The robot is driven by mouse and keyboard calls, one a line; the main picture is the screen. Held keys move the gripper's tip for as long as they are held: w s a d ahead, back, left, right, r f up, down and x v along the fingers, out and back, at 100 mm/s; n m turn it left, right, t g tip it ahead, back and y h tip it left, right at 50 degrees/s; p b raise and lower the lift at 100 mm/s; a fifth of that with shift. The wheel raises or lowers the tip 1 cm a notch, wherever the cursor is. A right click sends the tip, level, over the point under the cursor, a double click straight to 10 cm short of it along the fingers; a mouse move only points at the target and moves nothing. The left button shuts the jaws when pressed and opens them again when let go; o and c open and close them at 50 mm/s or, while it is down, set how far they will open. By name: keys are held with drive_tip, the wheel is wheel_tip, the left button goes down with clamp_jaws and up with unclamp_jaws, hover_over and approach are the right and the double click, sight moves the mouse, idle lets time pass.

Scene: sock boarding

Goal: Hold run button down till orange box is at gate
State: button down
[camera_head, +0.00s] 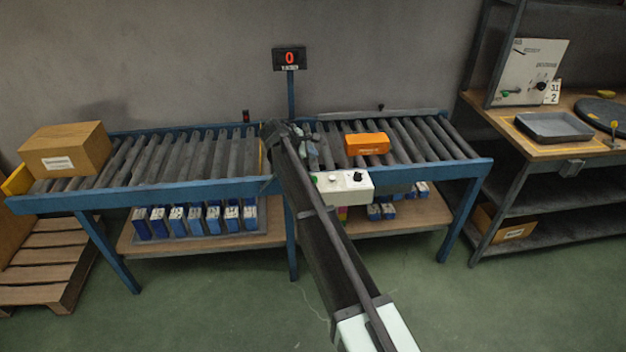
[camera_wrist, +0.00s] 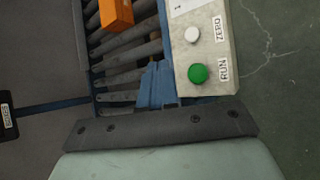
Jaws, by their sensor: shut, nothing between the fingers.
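The orange box (camera_head: 367,143) sits on the rollers of the right conveyor section, near its left end. It also shows at the top of the wrist view (camera_wrist: 116,14). The green RUN button (camera_wrist: 198,73) is on the pale control box (camera_head: 352,184), below a white ZERO button (camera_wrist: 192,34). My gripper (camera_head: 312,160) is shut and empty, close to the left end of the control box. The button is uncovered in the wrist view, and I see no contact with it. The gate cannot be made out clearly; my arm covers the conveyor's middle.
A display (camera_head: 290,58) on a post reads 0. A cardboard box (camera_head: 66,149) sits at the left end of the left rollers (camera_head: 185,155). Blue cartons (camera_head: 195,219) stand on the shelf below. A workbench (camera_head: 548,140) with a grey tray (camera_head: 553,126) is at right.

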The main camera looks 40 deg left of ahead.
drive_tip(key=shift+f, duration=3.8)
drive_tip(key=shift+f, duration=0.15)
drive_tip(key=shift+f, duration=0.25)
